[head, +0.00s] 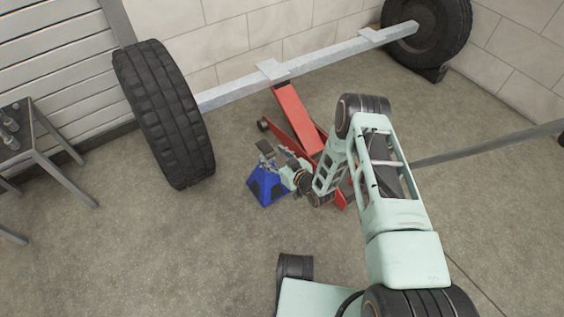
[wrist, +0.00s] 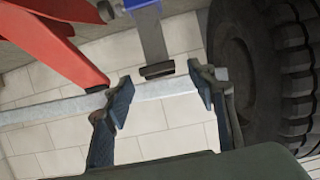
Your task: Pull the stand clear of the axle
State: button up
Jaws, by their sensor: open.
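The blue stand (head: 267,187) is upright on the floor in the head view. Floor shows between it and the silver axle (head: 328,54), and it appears on the near side of the axle. My gripper (head: 283,158) is at the stand's top, which it partly hides. In the wrist view, which looks upside down, the stand's grey post and dark saddle (wrist: 157,70) lie between the spread fingertips of my gripper (wrist: 160,84), with gaps on both sides. The axle (wrist: 60,111) crosses behind the fingers. No grip on the stand shows.
A red floor jack (head: 297,120) reaches under the axle's middle, right of the stand and partly behind my arm. Large tyres stand at the axle's left (head: 165,115) and right (head: 428,30). A metal bench (head: 38,150) is far left. Floor left and front of the stand is clear.

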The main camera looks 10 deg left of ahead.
jog(key=v, duration=0.6)
dwell(0.5)
